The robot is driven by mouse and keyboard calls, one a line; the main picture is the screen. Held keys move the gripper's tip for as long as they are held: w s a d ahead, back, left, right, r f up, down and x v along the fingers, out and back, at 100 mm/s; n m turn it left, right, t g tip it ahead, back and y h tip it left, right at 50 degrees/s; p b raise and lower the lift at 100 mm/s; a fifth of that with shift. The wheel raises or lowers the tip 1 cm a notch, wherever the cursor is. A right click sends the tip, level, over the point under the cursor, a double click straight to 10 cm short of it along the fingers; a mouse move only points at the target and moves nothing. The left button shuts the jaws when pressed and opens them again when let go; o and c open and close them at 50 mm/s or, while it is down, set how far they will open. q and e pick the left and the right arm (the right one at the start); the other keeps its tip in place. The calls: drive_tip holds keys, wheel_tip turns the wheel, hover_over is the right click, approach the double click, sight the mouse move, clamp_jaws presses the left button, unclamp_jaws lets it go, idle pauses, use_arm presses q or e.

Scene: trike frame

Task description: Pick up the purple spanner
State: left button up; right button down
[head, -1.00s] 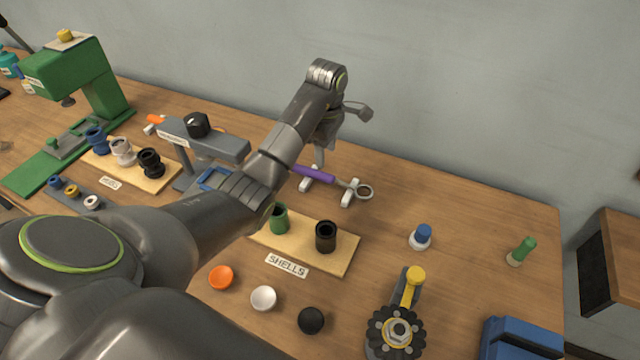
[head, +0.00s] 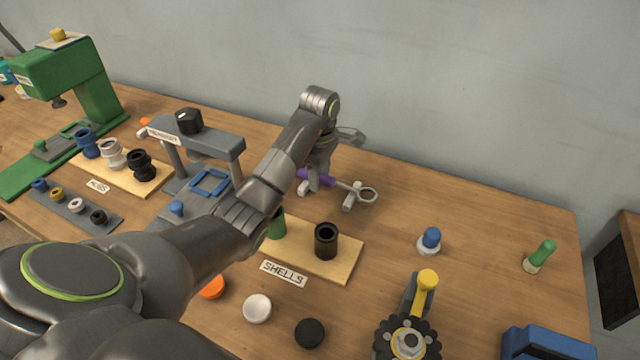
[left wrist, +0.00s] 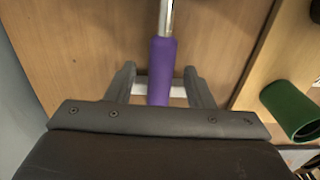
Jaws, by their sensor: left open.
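The purple spanner (head: 317,178) rests on white stands at the back of the table, its metal ring end pointing right. In the left wrist view its purple handle (left wrist: 162,68) runs between the two fingers, with the metal shaft at the top. My left gripper (left wrist: 160,78) is open, with one finger on each side of the handle and gaps on both sides. In the head view my left gripper (head: 318,182) is low over the handle, and the arm hides part of it. My right gripper is not in view.
The shells board (head: 343,262) with a black shell (head: 326,240) and a green shell (head: 277,225) lies in front of the spanner. A grey press (head: 205,150) stands left of the arm. Table to the right of the spanner is mostly clear.

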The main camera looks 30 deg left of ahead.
use_arm(q)
drive_tip(key=shift+r, duration=0.1)
clamp_jaws()
drive_tip(key=shift+r, duration=0.1)
idle(0.4)
